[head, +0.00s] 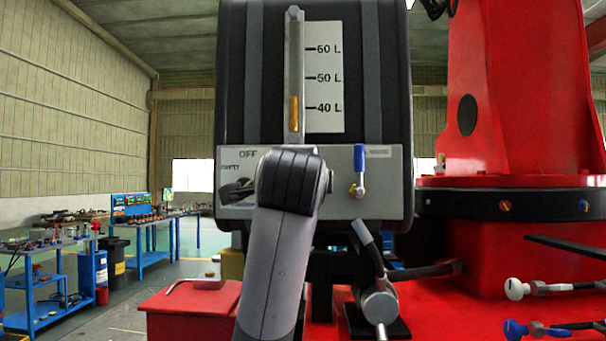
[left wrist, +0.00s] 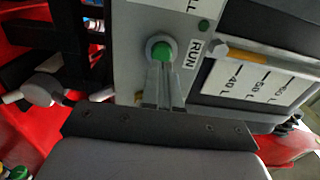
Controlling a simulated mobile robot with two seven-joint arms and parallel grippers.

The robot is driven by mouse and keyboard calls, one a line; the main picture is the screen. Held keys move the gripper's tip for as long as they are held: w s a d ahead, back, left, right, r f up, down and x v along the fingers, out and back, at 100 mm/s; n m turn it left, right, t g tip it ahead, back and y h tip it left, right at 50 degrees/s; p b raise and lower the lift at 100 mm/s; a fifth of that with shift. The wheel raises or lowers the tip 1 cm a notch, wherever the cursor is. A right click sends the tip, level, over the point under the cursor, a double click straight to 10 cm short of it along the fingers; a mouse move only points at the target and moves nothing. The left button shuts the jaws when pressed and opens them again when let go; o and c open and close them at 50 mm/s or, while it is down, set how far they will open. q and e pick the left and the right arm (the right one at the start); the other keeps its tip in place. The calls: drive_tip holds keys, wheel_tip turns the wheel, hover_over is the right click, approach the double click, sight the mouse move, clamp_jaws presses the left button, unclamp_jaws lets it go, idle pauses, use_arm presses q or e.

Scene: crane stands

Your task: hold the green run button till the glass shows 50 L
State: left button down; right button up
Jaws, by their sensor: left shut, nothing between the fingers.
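The green run button (left wrist: 162,52) sits in a pale round collar beside the RUN label in the left wrist view. My left gripper (left wrist: 163,68) is shut and empty, its fingertips at the button's near edge. They look to be touching it, but I cannot tell how far it is pressed. In the head view my arm hides the button and gripper. The sight glass (head: 294,60) stands upright on the dark tank (head: 376,70). Its amber column (head: 294,113) tops out a little above the 40 L mark, below 50 L. My right gripper is in neither view.
A blue-handled lever (head: 360,165) stands on the grey panel (head: 398,195) right of my arm. A black handle (head: 238,190) is on the panel's left. The red crane column (head: 520,90) rises at right. Workbenches (head: 60,245) stand far off at left.

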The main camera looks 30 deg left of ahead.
use_arm(q)
drive_tip(key=shift+p+x, duration=0.4)
drive_tip(key=shift+x, duration=1.3)
drive_tip(key=shift+w+a+r, duration=0.3)
drive_tip(key=shift+w+a, duration=0.15)
drive_tip(key=shift+w, duration=0.1)
drive_tip(key=shift+a, duration=0.1)
idle(5.7)
